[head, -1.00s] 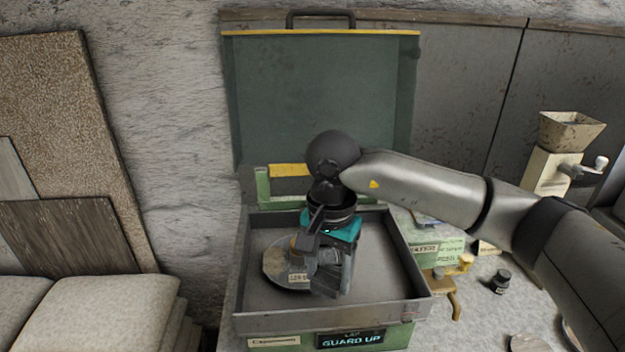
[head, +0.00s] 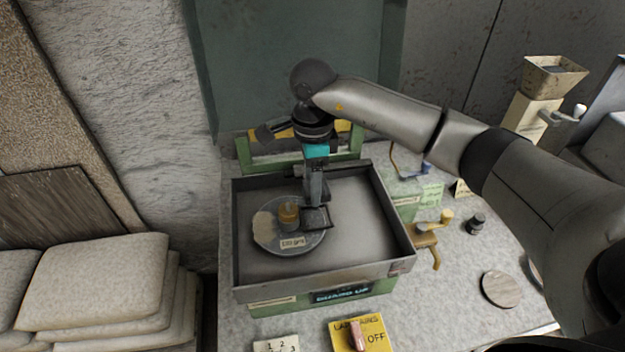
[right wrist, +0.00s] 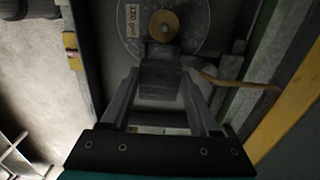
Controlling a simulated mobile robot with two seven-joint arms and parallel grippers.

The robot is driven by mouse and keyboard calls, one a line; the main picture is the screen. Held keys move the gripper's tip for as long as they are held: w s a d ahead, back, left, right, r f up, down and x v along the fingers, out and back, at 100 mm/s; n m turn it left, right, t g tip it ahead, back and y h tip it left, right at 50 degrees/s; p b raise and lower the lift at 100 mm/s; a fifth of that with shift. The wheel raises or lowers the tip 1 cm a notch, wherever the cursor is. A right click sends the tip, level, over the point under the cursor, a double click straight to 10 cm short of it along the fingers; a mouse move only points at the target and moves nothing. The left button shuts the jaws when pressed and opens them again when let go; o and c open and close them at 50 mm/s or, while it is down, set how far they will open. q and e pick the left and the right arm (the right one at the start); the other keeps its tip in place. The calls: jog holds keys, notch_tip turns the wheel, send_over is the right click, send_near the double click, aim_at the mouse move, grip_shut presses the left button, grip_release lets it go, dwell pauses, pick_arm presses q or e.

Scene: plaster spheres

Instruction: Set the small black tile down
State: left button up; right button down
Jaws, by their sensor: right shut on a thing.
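The small black tile (head: 317,219) is a thin dark square at the right side of the round grey lap disc (head: 262,246), beside the brass knob (head: 289,212). My right gripper (head: 314,200) points down into the grey tray and is shut on the tile. In the right wrist view, the two fingers of the right gripper (right wrist: 162,78) close on the dark tile (right wrist: 160,82), just below the brass knob (right wrist: 163,25). I cannot tell whether the tile touches the disc. The disc carries a "120 grit" label. My left gripper is not in view.
The tray (head: 330,269) has raised walls all around, and a raised green guard (head: 285,70) stands behind it. A yellow switch plate (head: 372,334) marked OFF lies in front. A brass tap (head: 428,236), small jar (head: 475,224) and round disc (head: 501,289) are at right.

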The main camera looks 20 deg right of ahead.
notch_tip(320, 180, down, 6)
jog(key=b, duration=0.5)
jog(key=shift+r, duration=0.2)
dwell(1.3)
jog(key=shift+f+b, duration=0.85)
jog(key=shift+b, duration=0.05)
jog(key=shift+c, duration=0.2)
grip_release()
jog(key=shift+r, duration=0.1)
dwell(0.5)
